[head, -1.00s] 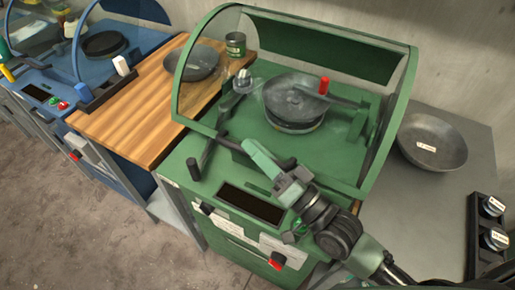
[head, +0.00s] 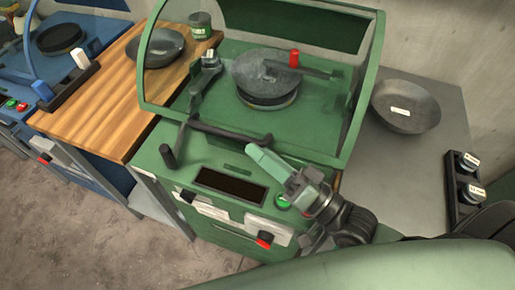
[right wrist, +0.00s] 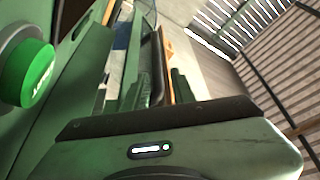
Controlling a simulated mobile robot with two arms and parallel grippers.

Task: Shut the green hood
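The green hood (head: 365,85) is a clear curved cover with a green frame over the green machine in the head view. Its front edge looks low, close to the machine's top; I cannot tell whether it touches. A dark bar handle (head: 225,132) runs along its front. My right gripper (head: 252,152) is just in front of the handle's right end, apparently clear of it. In the right wrist view its two green fingers (right wrist: 155,88) stand apart, with a dark bar seen beyond or between them. My left gripper is not in view.
Under the hood a grey bowl (head: 264,72) sits on a round stand, with a red knob (head: 294,58) by it. The machine's front has a green button (head: 283,201) and a red switch (head: 264,240). A wooden counter (head: 105,95) lies left; a grey bowl (head: 408,105) stands right.

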